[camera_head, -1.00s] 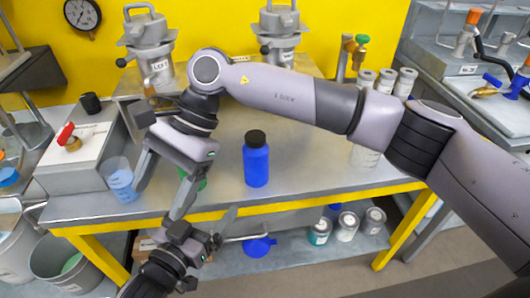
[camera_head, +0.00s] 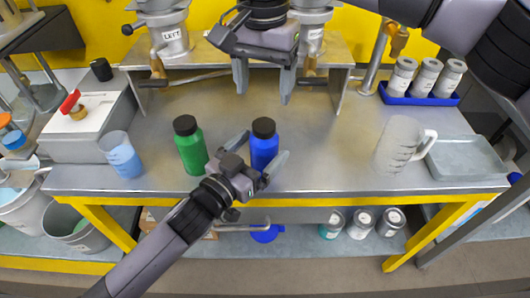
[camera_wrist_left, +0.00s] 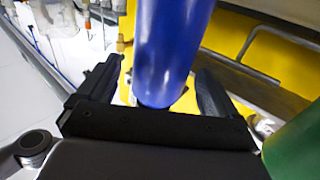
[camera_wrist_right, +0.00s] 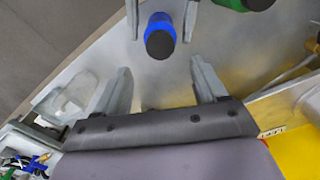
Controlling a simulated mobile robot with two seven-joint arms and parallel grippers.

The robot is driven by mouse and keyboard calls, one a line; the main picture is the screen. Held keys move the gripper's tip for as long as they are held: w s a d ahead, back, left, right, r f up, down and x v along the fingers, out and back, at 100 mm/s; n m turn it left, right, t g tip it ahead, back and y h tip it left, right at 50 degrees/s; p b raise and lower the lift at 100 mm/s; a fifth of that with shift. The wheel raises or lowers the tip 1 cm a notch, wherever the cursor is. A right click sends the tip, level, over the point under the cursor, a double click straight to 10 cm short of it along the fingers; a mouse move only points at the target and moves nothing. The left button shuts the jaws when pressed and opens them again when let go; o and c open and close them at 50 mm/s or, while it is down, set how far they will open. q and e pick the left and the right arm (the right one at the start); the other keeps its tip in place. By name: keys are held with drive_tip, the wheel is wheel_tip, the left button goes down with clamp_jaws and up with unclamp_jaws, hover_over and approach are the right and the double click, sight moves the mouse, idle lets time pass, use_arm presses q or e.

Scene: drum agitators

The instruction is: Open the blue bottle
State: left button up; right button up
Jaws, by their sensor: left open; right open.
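The blue bottle (camera_head: 264,150) stands upright on the grey bench near its front edge, with its black cap (camera_head: 263,128) on. My left gripper (camera_head: 262,160) is open, with its fingers on either side of the bottle's body. In the left wrist view the blue bottle (camera_wrist_left: 170,50) stands between the open fingers; contact cannot be told. My right gripper (camera_head: 264,92) is open and empty, pointing down above and behind the bottle. In the right wrist view the black cap (camera_wrist_right: 160,44) lies beyond the open fingertips.
A green bottle (camera_head: 190,148) with a black cap stands left of the blue one, near my left gripper. A beaker of blue liquid (camera_head: 121,155) is further left. A clear jug (camera_head: 398,145) and a tray (camera_head: 465,158) are at the right. Bench between bottle and jug is clear.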

use_arm(q)
drive_tip(key=shift+x, duration=1.85)
